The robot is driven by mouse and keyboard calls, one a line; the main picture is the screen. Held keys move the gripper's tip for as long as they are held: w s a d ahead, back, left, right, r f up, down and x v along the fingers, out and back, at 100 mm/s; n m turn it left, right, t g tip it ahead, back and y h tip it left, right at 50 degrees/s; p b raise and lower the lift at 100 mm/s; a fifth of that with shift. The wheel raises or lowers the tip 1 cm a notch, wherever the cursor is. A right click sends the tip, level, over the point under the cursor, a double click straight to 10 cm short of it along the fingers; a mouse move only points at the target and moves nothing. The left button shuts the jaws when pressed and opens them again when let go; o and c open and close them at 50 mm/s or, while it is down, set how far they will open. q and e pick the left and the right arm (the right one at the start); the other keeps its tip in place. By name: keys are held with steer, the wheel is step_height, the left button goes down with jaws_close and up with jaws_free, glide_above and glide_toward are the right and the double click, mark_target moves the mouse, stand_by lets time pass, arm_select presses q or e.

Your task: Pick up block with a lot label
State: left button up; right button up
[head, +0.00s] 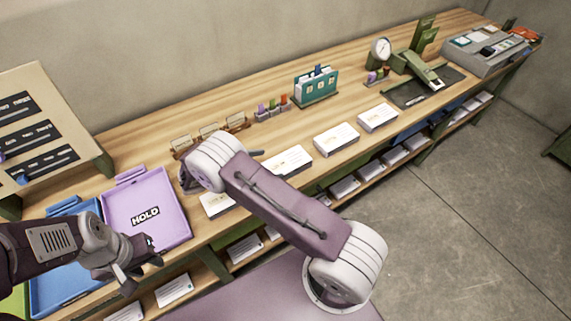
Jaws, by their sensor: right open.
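Several white blocks with small printed labels lie in a row along the table's front: one (216,205) partly behind my right arm, then a second (289,160), a third (337,139) and a fourth (378,118) further right. The print is too small to tell which bears a lot label. My right gripper is mostly hidden behind its own arm, near the nearest block; only small grey parts show beside the arm. My left gripper (141,268) is over the front edge of the trays at the lower left, with nothing seen in it.
A purple HOLD tray (125,200) and a blue tray (42,283) are at the left, below a slanted panel (45,115). A teal card holder (317,88), small stamps (273,106) and a dial gauge (380,49) stand behind the blocks. A lower shelf holds more white blocks.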

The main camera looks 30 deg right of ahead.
mark_target(289, 160)
steer(key=x, duration=0.2)
steer(key=shift+w+d+f, duration=0.15)
steer(key=shift+d+f, duration=0.05)
steer(key=shift+d, duration=0.25)
steer(key=p+x, duration=0.1)
steer(key=x, duration=0.3)
steer(key=shift+f+p, duration=0.1)
steer(key=shift+p, duration=0.2)
steer(key=shift+d+f, duration=0.3)
steer(key=shift+d, duration=0.1)
steer(key=shift+a, duration=0.1)
steer(key=c, duration=1.8)
steer(key=shift+r, duration=0.1)
step_height(289, 160, up, 4)
steer(key=shift+r, duration=0.2)
steer(key=s+d+r, duration=0.2)
steer(key=d, duration=0.1)
steer(key=s+d+r, duration=0.2)
steer(key=d, duration=0.1)
steer(key=s+d+r, duration=0.2)
steer(key=d, duration=0.2)
steer(key=shift+s+r+b, duration=0.15)
steer(key=shift+r+b, duration=0.1)
steer(key=shift+b, duration=0.1)
